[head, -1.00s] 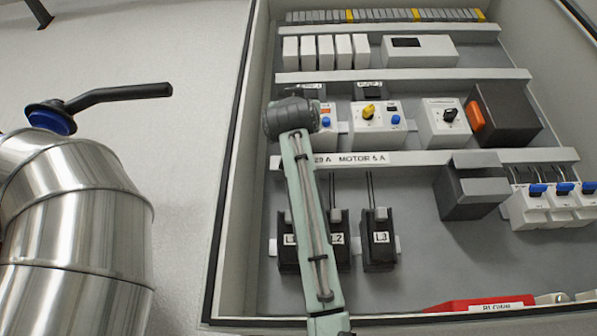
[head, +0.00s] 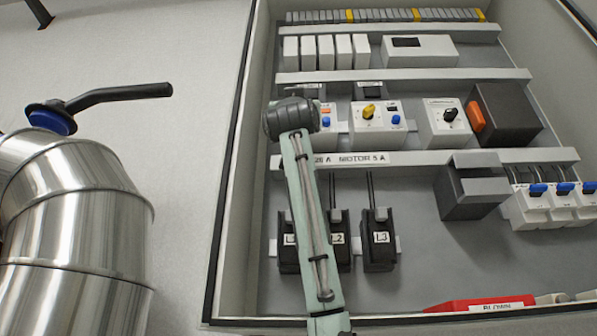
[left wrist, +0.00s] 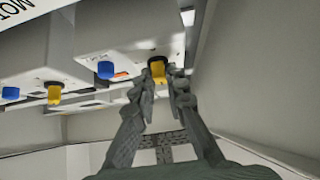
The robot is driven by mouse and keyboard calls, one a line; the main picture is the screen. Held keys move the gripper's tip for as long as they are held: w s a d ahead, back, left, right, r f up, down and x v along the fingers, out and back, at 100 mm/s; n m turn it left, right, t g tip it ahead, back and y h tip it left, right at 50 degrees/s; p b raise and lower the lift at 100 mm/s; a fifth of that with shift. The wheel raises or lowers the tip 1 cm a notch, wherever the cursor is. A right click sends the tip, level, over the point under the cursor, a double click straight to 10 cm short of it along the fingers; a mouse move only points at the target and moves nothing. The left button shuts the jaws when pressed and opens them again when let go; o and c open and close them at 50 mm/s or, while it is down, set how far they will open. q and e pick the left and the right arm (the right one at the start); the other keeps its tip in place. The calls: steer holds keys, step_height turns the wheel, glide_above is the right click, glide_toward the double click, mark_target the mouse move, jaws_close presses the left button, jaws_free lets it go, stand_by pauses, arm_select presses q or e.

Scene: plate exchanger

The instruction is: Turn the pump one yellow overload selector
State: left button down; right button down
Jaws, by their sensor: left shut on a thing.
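The pump one yellow overload selector (left wrist: 157,68) shows in the left wrist view, between the fingertips of my left gripper (left wrist: 160,80). The gripper is shut on it, one finger on each side. In the head view, my left wrist and forearm cover this selector and the gripper. Part of the pump one unit shows to the right of my wrist, with its blue button (head: 326,122); the button also shows in the left wrist view (left wrist: 105,70). The selector's pointing direction cannot be read. My right gripper is not in view.
The neighbouring unit has its own yellow selector (head: 369,111) and blue button (head: 396,120). Further right are a black-knobbed unit (head: 437,125) and a dark box with an orange handle (head: 476,116). A labelled rail (head: 420,158) runs below. The cabinet's left wall (head: 238,190) is near my arm.

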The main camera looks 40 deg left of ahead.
arm_select(q)
steer(key=c, duration=1.4)
jaws_free()
steer(key=shift+c, duration=0.2)
steer(key=v, duration=1.2)
steer(key=shift+c, duration=0.5)
